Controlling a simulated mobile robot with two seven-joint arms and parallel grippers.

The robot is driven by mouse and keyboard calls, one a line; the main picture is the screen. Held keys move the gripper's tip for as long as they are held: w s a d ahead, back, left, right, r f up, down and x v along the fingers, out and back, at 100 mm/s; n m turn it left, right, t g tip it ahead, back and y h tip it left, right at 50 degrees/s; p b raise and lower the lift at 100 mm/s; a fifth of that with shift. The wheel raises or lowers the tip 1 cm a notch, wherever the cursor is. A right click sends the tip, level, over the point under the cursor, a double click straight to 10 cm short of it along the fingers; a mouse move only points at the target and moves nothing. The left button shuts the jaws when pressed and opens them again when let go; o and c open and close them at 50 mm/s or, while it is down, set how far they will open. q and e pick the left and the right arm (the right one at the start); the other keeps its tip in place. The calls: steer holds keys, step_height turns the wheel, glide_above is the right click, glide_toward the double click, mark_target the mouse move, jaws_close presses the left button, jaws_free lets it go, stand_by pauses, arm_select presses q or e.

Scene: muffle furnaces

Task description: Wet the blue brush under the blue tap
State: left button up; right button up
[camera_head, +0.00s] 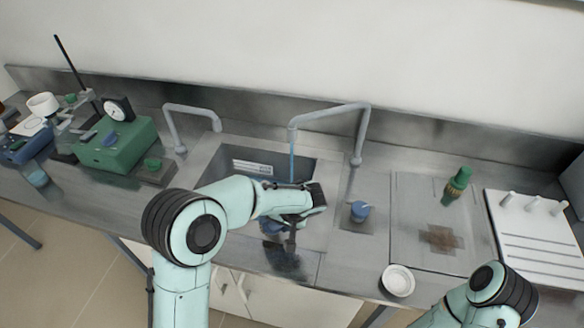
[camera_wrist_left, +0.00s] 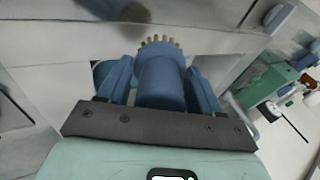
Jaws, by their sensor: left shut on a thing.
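My left gripper (camera_head: 300,200) is over the front part of the sink (camera_head: 312,178), below and close to the right-hand tap (camera_head: 330,112). A thin blue stream (camera_head: 292,160) hangs from that tap's spout. A blue knob (camera_head: 360,211) stands on the counter to the right of the sink. In the left wrist view my left gripper (camera_wrist_left: 160,88) is shut on the blue brush (camera_wrist_left: 162,75), with its pale bristles (camera_wrist_left: 160,40) pointing away from the palm. In the head view the brush is hard to make out, and I cannot tell whether the stream touches it.
A second grey tap (camera_head: 190,108) stands at the sink's left. A green device with a dial (camera_head: 118,145) is on the left counter. A green bottle (camera_head: 457,185), a small white dish (camera_head: 398,280) and a white rack (camera_head: 535,235) are to the right.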

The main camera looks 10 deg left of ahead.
arm_select(q)
steer(key=shift+s+d+b, duration=0.3)
steer(key=shift+s+d, duration=0.3)
steer(key=shift+s, duration=0.1)
steer(key=shift+s+d+f+b, duration=0.1)
steer(key=shift+s+d+b, duration=0.35)
steer(key=shift+d, duration=0.3)
steer(key=shift+s+d+b, duration=0.35)
steer(key=shift+s+d, duration=0.45)
steer(key=shift+d, duration=0.15)
arm_select(e)
steer(key=s+f, duration=0.3)
steer(key=shift+s+f, duration=0.15)
arm_select(q)
steer(key=s+d+r, duration=0.3)
steer(key=d+r, duration=0.1)
steer(key=shift+r, duration=0.15)
steer(key=shift+s, duration=0.1)
stand_by(0.4)
